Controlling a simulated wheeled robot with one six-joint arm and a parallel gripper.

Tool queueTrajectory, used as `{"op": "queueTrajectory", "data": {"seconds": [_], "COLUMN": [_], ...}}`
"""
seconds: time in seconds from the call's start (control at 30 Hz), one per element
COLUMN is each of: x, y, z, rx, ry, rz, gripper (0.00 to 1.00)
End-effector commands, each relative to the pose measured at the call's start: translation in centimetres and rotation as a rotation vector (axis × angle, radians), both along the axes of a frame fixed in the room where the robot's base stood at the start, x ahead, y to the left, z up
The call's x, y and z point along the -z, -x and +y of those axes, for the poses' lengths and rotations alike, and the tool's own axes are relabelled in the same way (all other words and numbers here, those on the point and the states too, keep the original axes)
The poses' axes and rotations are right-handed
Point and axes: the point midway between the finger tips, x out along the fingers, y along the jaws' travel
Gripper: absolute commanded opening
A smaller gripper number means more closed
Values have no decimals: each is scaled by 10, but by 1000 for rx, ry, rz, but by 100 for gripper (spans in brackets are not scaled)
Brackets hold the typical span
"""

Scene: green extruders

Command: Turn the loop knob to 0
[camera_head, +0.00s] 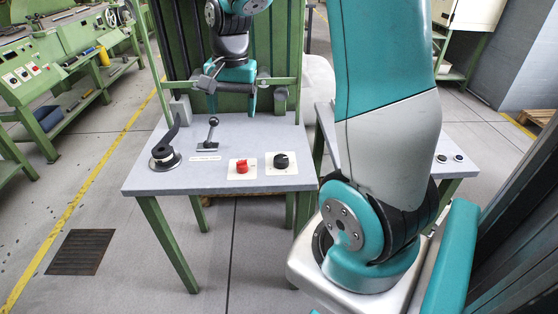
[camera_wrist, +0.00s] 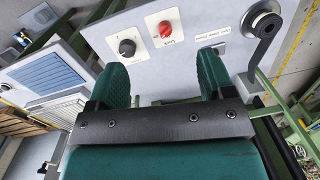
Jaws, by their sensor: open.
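A red knob (camera_head: 242,167) on a white plate sits near the front edge of the grey table. A black round knob (camera_head: 281,160) on a similar plate is just right of it. Both also show in the wrist view, the red knob (camera_wrist: 165,29) and the black knob (camera_wrist: 127,47). The plate lettering is too small to tell which is the loop knob or where it points. My gripper (camera_head: 232,100) is open and empty above the table's back part, apart from both knobs. In the wrist view its two fingers (camera_wrist: 161,78) are spread, with bare table between them.
A black lever (camera_head: 211,131) stands left of the knobs, and a black crank handle (camera_head: 166,150) is at the table's left. Green frame posts rise behind. A side table (camera_head: 452,171) with two small buttons is at the right. The floor in front is clear.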

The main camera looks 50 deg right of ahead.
Motion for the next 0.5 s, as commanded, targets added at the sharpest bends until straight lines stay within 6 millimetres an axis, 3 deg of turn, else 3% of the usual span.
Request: {"op": "queueTrajectory", "data": {"seconds": [0.03,0.1,0.2,0.3,0.5], "x": [17,31,44,52,80], "y": [-2,0,7,11,13], "z": [-42,-85,-124,-140,-139], "rx": [188,398,595,681,689], "ry": [17,39,62,73,73], "rz": [37,72,105,120,125], "gripper": [75,75,75,75,75]}}
